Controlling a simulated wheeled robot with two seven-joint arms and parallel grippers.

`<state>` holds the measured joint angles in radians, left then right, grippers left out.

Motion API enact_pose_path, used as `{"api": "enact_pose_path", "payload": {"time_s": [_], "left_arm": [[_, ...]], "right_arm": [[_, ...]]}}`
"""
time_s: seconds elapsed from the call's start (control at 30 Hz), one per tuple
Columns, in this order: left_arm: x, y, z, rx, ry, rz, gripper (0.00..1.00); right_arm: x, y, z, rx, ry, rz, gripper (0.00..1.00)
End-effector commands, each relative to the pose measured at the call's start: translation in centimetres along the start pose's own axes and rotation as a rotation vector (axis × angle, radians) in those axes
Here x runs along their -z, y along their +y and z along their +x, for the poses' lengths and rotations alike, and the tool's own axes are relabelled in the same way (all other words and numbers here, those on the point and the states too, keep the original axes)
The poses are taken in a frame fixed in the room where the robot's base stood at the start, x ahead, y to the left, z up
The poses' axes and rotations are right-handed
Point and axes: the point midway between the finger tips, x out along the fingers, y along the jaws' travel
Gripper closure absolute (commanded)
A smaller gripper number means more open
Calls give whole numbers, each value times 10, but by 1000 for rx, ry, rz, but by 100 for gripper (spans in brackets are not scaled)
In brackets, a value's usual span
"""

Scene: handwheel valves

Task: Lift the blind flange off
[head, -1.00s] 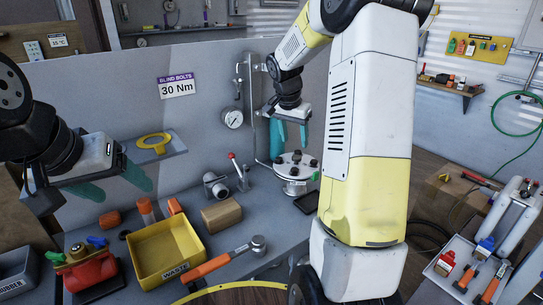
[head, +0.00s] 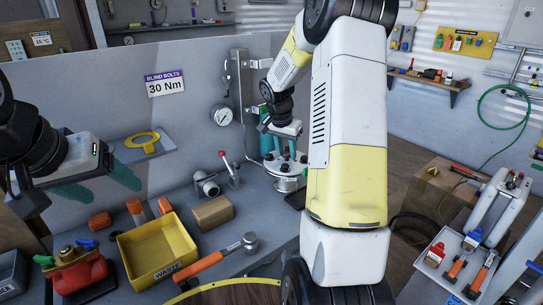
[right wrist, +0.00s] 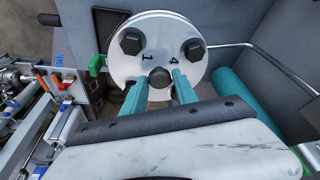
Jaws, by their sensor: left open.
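The blind flange (head: 286,166) is a round white disc with dark bolt heads, on a pipe stub on the bench. In the right wrist view, the flange (right wrist: 160,28) shows the numbers 1 and 4 beside two dark bolts. My right gripper (head: 278,147) is lowered over it. Its teal fingers (right wrist: 160,84) stand on either side of a dark central knob (right wrist: 159,78), very close to it. I cannot tell whether they press on it. My left gripper (head: 98,183) is open and empty, with its fingers apart, at the left above the bench.
A yellow ring (head: 142,141) is on a small shelf. A gauge (head: 222,115) hangs on the panel behind the flange.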

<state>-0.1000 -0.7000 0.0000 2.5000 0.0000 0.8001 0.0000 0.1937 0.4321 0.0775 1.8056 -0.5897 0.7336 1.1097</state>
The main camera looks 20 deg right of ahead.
Motion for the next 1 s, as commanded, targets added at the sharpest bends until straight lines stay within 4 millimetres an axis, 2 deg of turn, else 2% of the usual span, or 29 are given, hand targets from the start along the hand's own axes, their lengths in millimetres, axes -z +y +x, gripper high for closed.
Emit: {"api": "enact_pose_path", "payload": {"time_s": [0.03,0.13,0.17,1.0], "left_arm": [[0,0,0,0,0,0,28],[0,0,0,0,0,0,28],[0,0,0,0,0,0,28],[0,0,0,0,0,0,28]], "right_arm": [[0,0,0,0,0,0,77],[0,0,0,0,0,0,97],[0,0,0,0,0,0,100],[0,0,-1,1,1,0,100]]}}
